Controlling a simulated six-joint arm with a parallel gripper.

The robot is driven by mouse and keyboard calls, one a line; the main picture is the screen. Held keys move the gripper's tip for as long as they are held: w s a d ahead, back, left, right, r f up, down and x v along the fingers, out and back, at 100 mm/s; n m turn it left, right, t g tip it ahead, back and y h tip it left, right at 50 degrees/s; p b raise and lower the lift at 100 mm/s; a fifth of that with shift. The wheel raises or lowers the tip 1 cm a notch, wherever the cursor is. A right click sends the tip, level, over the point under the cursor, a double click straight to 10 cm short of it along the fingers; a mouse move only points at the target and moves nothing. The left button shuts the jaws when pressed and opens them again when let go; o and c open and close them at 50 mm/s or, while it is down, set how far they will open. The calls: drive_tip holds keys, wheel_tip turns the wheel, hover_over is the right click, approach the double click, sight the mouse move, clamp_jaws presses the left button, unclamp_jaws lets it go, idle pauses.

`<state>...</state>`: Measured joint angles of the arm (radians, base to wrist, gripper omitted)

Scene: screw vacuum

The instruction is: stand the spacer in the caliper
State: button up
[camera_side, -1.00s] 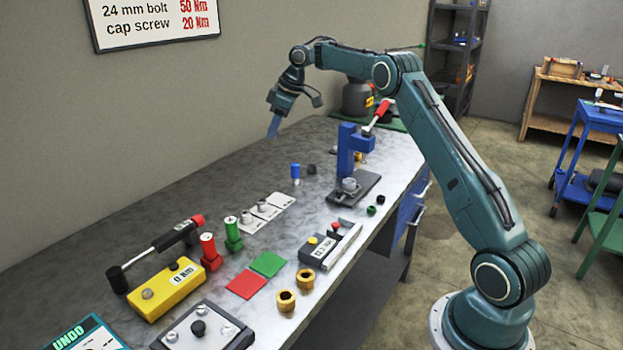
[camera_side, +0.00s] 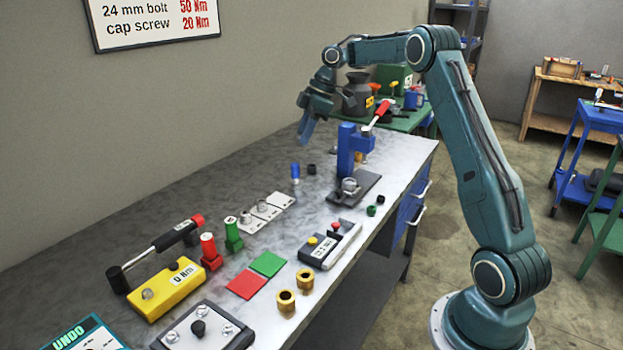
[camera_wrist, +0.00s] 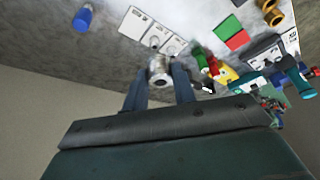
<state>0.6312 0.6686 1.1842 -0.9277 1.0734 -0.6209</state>
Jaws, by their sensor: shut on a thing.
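My gripper (camera_side: 306,132) is raised above the back part of the bench, with its fingers pointing down. In the wrist view its two fingers (camera_wrist: 160,88) are shut on a short silvery metal cylinder (camera_wrist: 158,69), which looks like the spacer. The spacer cannot be made out in the side view. The caliper (camera_side: 330,244) appears to be the grey and dark instrument with a white label, a yellow button and a red knob. It lies near the bench's right edge, well away from my gripper. It also seems to show in the wrist view (camera_wrist: 263,52).
A blue press (camera_side: 347,150) stands on a dark base behind the caliper. A blue cylinder (camera_side: 295,172) stands left of it. White cards (camera_side: 266,212) with metal parts, red and green mats (camera_side: 246,285) and brass rings (camera_side: 286,300) lie nearby. The back left of the bench is clear.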

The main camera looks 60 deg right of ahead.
drive_tip(key=s+a+n+g+y, duration=0.1)
drive_tip(key=s+n, duration=0.5)
drive_tip(key=s, duration=0.7)
drive_tip(key=shift+s+a+g, duration=0.4)
drive_tip(key=shift+a+g, duration=0.2)
drive_tip(key=shift+a, duration=0.6)
drive_tip(key=shift+f, duration=0.2)
hover_over(341, 220)
drive_tip(key=s+a, duration=0.1)
drive_tip(key=a, duration=0.1)
wheel_tip(341, 220, down, 16)
drive_tip(key=shift+r, duration=0.25)
drive_tip(key=shift+f, duration=0.1)
drive_tip(key=shift+f, duration=2)
drive_tip(key=shift+f, duration=0.15)
drive_tip(key=o, duration=0.7)
drive_tip(key=shift+o, duration=0.2)
